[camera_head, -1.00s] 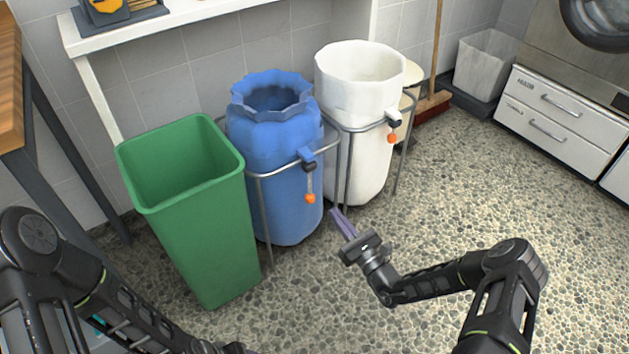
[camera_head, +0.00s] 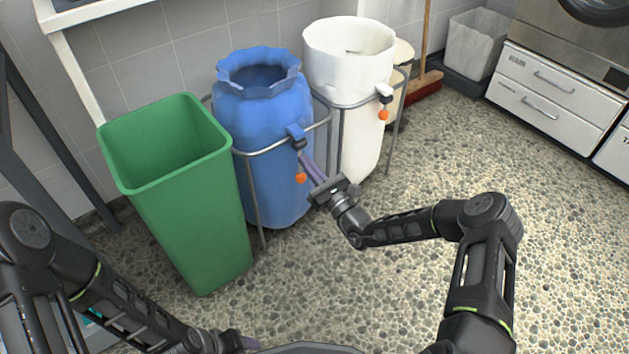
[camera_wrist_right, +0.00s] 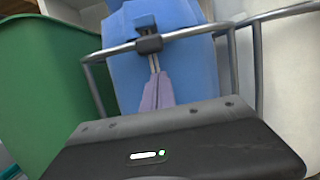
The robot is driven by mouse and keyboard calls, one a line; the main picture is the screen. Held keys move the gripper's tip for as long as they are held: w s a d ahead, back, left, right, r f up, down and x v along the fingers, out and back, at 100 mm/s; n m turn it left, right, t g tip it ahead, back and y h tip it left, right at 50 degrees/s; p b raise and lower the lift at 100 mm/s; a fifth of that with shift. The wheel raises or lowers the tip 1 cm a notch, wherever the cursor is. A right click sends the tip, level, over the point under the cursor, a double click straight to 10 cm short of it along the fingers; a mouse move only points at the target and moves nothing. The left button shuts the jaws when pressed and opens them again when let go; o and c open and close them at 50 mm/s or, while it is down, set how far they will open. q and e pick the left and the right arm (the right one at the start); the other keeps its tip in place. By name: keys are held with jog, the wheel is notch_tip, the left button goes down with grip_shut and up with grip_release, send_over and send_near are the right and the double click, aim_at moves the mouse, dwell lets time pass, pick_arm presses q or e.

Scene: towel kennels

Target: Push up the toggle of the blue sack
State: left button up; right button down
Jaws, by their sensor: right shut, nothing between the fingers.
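The blue sack (camera_head: 262,150) stands open-topped in a metal ring frame. Its toggle (camera_head: 296,133) sits on the front rail, with an orange ball (camera_head: 300,177) hanging on a cord below it. The fingers (camera_wrist_right: 158,90) point up at the toggle in the wrist view; contact is unclear. My left gripper (camera_head: 235,342) is partly visible at the bottom edge.
A green bin (camera_head: 190,205) stands left of the blue sack. A white sack (camera_head: 350,75) with its own toggle (camera_head: 384,93) and orange ball stands to the right. The metal rail (camera_head: 268,148) crosses in front of the blue sack. The stone floor (camera_head: 400,290) is clear at front right.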

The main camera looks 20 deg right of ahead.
aim_at(302, 148)
jog(key=shift+r, duration=1.15)
jog(key=shift+r+p, duration=0.8)
jog(key=shift+p, duration=0.35)
jog(key=shift+f, duration=0.1)
